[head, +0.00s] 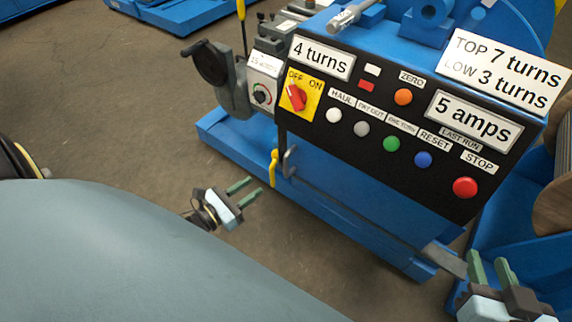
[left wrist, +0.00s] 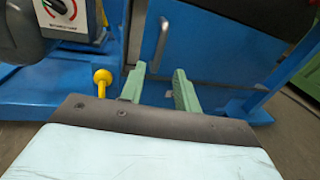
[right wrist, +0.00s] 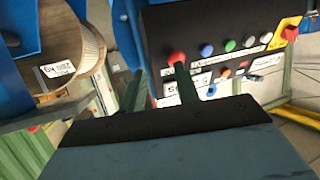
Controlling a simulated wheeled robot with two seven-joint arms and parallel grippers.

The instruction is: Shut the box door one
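A blue machine box stands at the centre right in the head view, with a black control panel (head: 330,150) on top. Below the panel is a blue front face (head: 350,190) with a grey handle (head: 290,161) near its left edge. The handle also shows in the left wrist view (left wrist: 160,45). I cannot tell which part is door one or how far open it is. My left gripper (head: 245,192) is open and empty, left of and apart from the handle. My right gripper (head: 490,266) is open and empty at the lower right, below the panel's red button.
A yellow lever (head: 273,168) with a round knob (left wrist: 102,78) stands just left of the handle. A wooden spool (head: 553,190) is at the right edge. The floor left of the machine is clear.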

